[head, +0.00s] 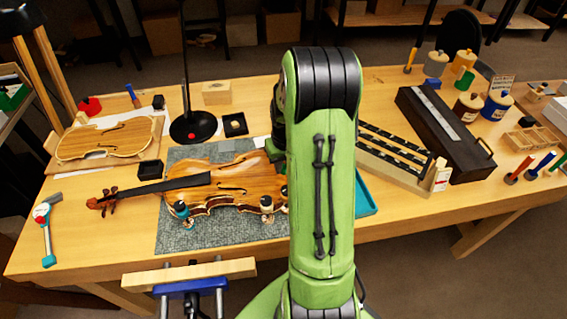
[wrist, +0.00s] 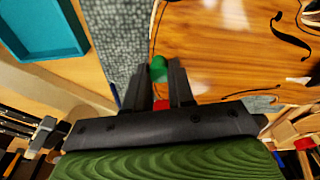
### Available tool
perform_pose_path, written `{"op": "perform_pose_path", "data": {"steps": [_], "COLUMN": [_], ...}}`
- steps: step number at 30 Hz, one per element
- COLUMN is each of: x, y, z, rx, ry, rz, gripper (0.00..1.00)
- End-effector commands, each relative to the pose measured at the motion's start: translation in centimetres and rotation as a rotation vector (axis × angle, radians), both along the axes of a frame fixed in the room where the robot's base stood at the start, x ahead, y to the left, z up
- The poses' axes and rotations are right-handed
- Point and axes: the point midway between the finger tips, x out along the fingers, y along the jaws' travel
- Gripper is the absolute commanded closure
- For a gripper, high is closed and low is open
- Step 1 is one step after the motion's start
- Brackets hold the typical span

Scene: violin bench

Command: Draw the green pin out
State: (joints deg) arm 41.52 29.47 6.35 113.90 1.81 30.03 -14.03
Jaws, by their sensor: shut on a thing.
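My gripper (wrist: 163,72) is shut on the green pin (wrist: 158,66), which shows between its fingertips in the wrist view. The pin is at the edge of the glossy orange-brown violin (wrist: 220,55), at its lower end. I cannot tell whether the pin still sits in the violin or is clear of it. In the head view the violin (head: 240,180) lies face up on a grey mat (head: 172,237), neck to the left. There my green arm hides the violin's right end, the pin and the fingertips.
A teal tray (head: 364,198) lies right of my arm and also shows in the wrist view (wrist: 42,28). A black lamp stand (head: 193,127) is behind the violin. Clamps (head: 181,211) stand at its near edge. A long dark case (head: 445,135) and jars (head: 468,107) are right.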

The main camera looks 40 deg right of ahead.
Motion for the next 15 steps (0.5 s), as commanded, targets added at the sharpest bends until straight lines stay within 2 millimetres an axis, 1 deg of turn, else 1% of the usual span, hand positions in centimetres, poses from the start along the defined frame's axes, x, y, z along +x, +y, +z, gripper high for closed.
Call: {"op": "perform_pose_path", "data": {"steps": [15], "x": [0.05], "y": [-0.03], "z": [0.51], "rx": [-0.002], "ry": [-0.001], "rz": [0.000], "gripper": [1.00]}}
